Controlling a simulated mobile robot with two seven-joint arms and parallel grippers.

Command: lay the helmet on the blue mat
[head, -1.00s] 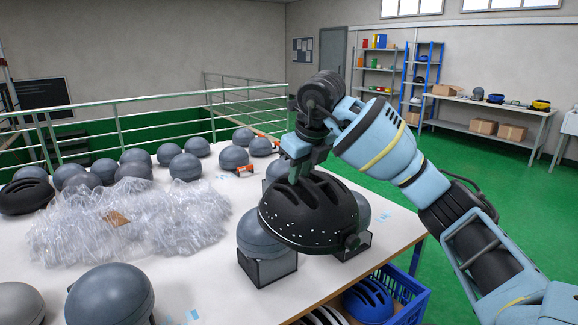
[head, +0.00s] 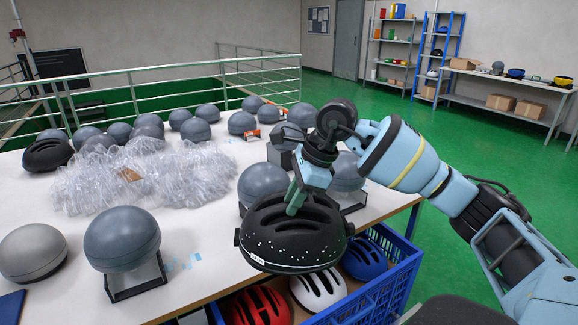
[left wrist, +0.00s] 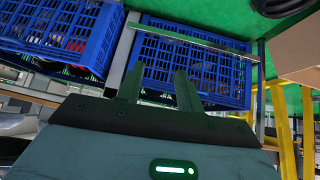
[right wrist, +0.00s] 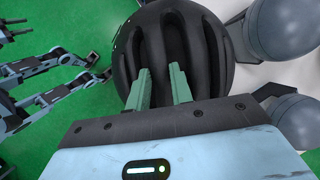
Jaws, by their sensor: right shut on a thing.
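The black helmet (head: 285,245) with white specks hangs from my right gripper (head: 294,203) near the table's front edge, in front of grey headforms on stands. In the right wrist view the green fingers (right wrist: 160,72) are shut on a rib between the vents of the helmet (right wrist: 185,35). A dark blue flat corner (head: 11,304), likely the blue mat, shows at the table's lower left edge; most of it is out of view. My left gripper (left wrist: 160,75) shows only in its wrist view, fingers apart and empty, facing blue crates.
A grey dome on a stand (head: 122,240) and a low grey dome (head: 33,253) stand between helmet and mat. Clear wrapping (head: 140,180) heaps mid-table. A blue crate (head: 392,290) with red, white and blue helmets sits below the table edge. Another black helmet (head: 48,155) lies far left.

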